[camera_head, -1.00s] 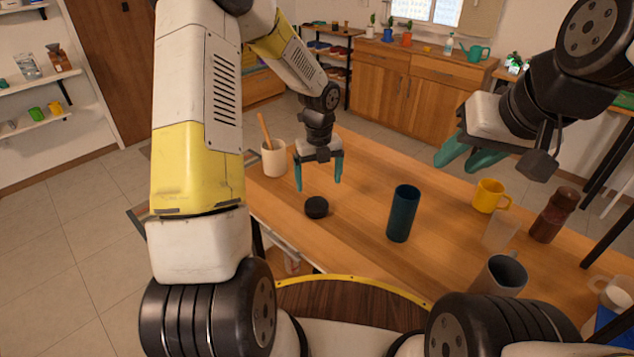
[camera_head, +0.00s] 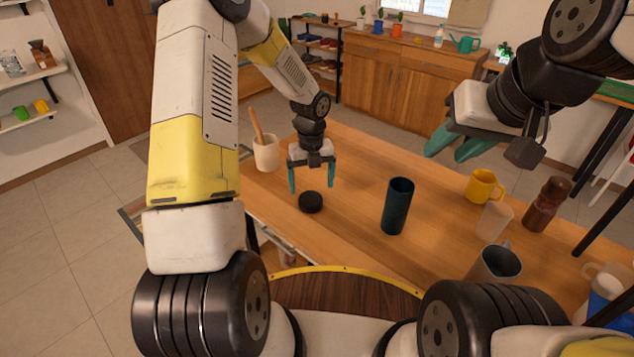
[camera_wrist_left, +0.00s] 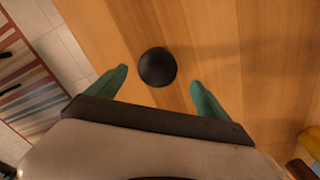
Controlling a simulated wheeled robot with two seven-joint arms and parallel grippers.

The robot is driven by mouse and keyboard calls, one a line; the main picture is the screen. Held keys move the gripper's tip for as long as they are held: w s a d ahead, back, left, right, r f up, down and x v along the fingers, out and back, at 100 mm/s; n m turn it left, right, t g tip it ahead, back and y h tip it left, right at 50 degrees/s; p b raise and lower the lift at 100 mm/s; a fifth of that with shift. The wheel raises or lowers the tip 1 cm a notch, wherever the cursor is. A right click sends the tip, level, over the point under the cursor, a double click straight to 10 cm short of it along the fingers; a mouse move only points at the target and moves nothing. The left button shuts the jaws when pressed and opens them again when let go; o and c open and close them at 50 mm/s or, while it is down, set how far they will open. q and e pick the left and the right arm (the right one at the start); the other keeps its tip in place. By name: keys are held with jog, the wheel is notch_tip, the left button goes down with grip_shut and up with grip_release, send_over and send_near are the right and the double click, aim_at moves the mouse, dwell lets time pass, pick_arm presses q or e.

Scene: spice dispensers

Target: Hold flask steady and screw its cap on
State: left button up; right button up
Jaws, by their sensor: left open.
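The dark teal flask (camera_head: 397,207) stands upright and open-topped on the wooden table. Its black round cap (camera_head: 310,202) lies on the table to the left of the flask. My left gripper (camera_head: 312,188) is open and points down just above and behind the cap. In the left wrist view the cap (camera_wrist_left: 157,67) lies ahead of and between the two spread green fingertips (camera_wrist_left: 160,82), and nothing is held. My right gripper (camera_head: 452,150) hangs in the air at the upper right, away from the flask. Its green fingers overlap in view, and I see nothing between them.
A yellow mug (camera_head: 483,187), a clear cup (camera_head: 493,221), a brown bottle (camera_head: 546,204) and a grey mug (camera_head: 497,264) stand right of the flask. A white crock (camera_head: 266,153) with a wooden utensil stands at the back left. The table between cap and flask is clear.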

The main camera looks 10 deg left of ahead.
aim_at(310, 197)
pick_arm(q)
jog(key=f, duration=0.5)
jog(key=shift+a+f, duration=0.1)
jog(key=shift+a, duration=0.15)
jog(key=c, duration=1.4)
